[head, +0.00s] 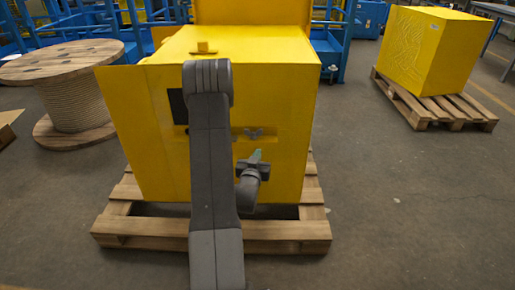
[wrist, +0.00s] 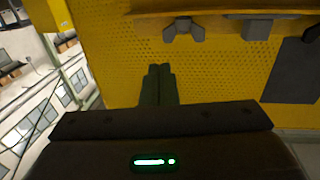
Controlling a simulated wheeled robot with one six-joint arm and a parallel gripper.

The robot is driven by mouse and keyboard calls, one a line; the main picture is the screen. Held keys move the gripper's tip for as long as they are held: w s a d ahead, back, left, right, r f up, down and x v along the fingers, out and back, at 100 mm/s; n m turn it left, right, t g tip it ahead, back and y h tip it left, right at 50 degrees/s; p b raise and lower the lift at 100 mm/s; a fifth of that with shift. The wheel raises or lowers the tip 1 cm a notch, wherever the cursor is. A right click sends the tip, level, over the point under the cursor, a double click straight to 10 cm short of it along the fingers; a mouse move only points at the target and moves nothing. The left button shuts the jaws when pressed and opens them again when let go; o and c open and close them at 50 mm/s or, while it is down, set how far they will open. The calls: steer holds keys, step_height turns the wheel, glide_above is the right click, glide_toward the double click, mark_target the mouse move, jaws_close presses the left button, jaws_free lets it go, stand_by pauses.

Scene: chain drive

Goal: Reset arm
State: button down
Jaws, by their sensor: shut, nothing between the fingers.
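My arm reaches up and over in front of a yellow cabinet (head: 280,95) in the head view. My gripper (head: 257,156) is before the cabinet's front, just below a grey winged knob (head: 254,133). In the wrist view my gripper (wrist: 159,70) has its two fingers together, with nothing between them. The yellow perforated panel (wrist: 110,60) fills most of that view. The knob (wrist: 184,28) shows beyond the fingertips, apart from them in the picture. A dark plate (wrist: 291,72) is at the right there; in the head view a dark plate (head: 178,106) is partly hidden by my arm.
The cabinet stands on a wooden pallet (head: 270,230). A wooden cable reel (head: 72,85) stands at the left, and a yellow crate (head: 430,48) on another pallet (head: 465,114) at the right. Blue racks (head: 330,45) are behind. The floor at the right front is clear.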

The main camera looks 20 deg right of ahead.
steer(key=shift+v, duration=1.3)
steer(key=shift+d, duration=0.2)
